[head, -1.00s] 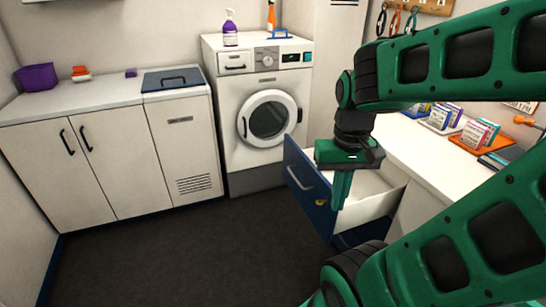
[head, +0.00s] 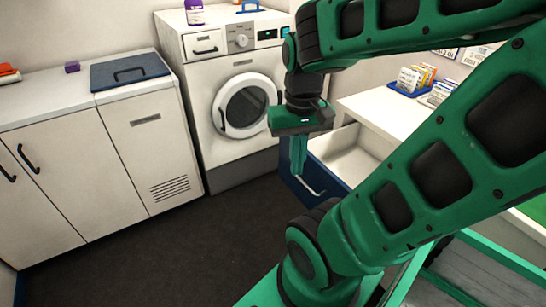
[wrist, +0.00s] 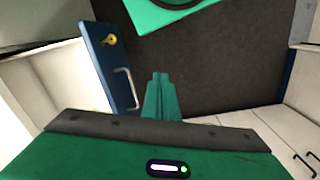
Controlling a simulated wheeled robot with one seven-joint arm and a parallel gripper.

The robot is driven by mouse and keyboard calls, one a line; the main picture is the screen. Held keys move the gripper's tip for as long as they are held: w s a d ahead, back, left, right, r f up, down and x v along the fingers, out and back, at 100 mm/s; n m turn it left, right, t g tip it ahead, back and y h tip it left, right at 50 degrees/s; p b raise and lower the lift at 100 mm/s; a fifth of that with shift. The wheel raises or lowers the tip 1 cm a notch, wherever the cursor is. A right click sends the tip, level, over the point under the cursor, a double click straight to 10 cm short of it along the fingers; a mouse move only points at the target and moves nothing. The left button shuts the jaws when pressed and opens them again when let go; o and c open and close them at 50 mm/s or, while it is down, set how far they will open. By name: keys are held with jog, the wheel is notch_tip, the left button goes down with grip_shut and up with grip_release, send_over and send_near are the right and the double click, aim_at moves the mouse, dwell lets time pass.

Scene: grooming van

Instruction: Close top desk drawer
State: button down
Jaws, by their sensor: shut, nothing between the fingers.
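The top desk drawer (head: 312,184) is pulled out from under the white desk top (head: 385,118). It has a blue front with a pale bar handle, and its white inside shows in the head view. My gripper (head: 298,168) is shut and empty, pointing down in front of the drawer's blue front and overlapping it in the head view. In the wrist view the blue drawer front (wrist: 96,62) with handle and a brass-coloured lock stands left of my shut fingertips (wrist: 159,76). A gap shows between fingers and front there; I cannot tell the exact distance.
A white washing machine (head: 200,50) stands behind my gripper. White cabinets (head: 70,165) line the left wall. Dark floor (head: 170,250) lies open between cabinets and desk. Card holders (head: 408,86) stand on the desk.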

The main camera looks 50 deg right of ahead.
jog(key=w+d+f+n+h, duration=0.1)
jog(key=w+d+f+n, duration=0.25)
jog(key=w+n, duration=0.4)
jog(key=w+d+f+n+h, duration=0.25)
jog(key=w+f+n, duration=0.25)
jog(key=w+n, duration=0.25)
jog(key=w+d+f+n+h, duration=0.1)
jog(key=w+d+f+n, duration=0.25)
jog(key=w+n, duration=0.4)
jog(key=s+d+f, duration=0.1)
jog(key=d+f, duration=0.6)
jog(key=f, duration=0.3)
jog(key=shift+s+d+m+g, duration=0.15)
jog(key=shift+s+m+g, duration=0.05)
jog(key=shift+m+g, duration=0.2)
jog(key=shift+f, duration=0.1)
